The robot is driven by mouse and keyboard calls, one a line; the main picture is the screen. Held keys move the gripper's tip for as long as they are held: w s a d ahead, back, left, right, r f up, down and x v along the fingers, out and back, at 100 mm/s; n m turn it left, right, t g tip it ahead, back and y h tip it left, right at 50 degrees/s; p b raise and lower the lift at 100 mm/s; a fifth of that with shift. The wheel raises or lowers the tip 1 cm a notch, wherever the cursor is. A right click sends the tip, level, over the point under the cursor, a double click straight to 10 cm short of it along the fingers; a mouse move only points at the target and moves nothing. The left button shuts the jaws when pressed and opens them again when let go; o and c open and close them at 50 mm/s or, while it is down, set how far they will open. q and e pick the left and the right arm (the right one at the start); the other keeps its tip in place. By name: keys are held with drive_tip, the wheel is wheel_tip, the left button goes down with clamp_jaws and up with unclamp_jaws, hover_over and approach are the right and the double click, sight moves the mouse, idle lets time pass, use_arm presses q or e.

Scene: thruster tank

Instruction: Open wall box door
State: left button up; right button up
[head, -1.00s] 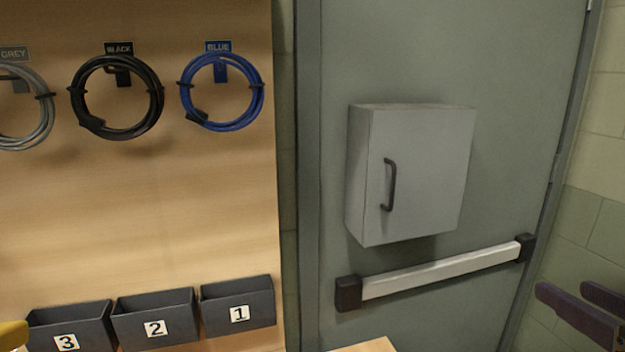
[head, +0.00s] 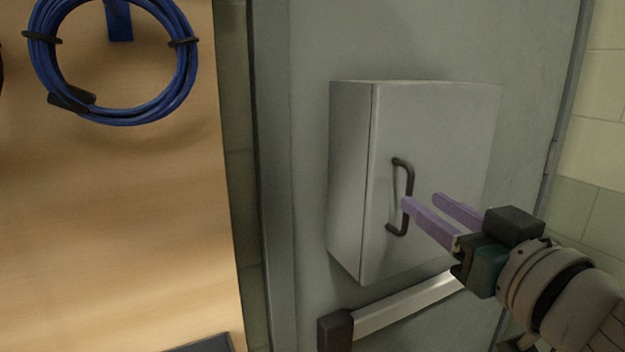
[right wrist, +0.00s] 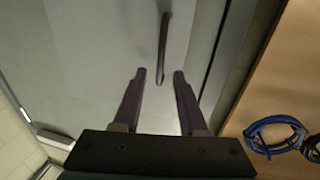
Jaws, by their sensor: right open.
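The grey wall box (head: 430,120) is mounted on the grey-green door, and its door is shut. A dark vertical bar handle (head: 408,180) is on the left part of its front. My right gripper (head: 420,203) is open, with its purple fingers just in front of the handle's lower half in the head view. In the right wrist view the handle (right wrist: 163,45) lies beyond the fingertips (right wrist: 159,75), roughly in line with the gap between them. The gripper is not closed on it. My left gripper is not in view.
A silver push bar (head: 405,305) crosses the big door below the box. A wooden panel (head: 120,220) with a coiled blue cable (head: 180,80) stands at the left. A pale block wall (head: 600,140) is at the right.

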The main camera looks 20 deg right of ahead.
sight(410, 193)
drive_tip(key=shift+w+d, duration=0.2)
drive_tip(key=shift+w, duration=1.7)
clamp_jaws()
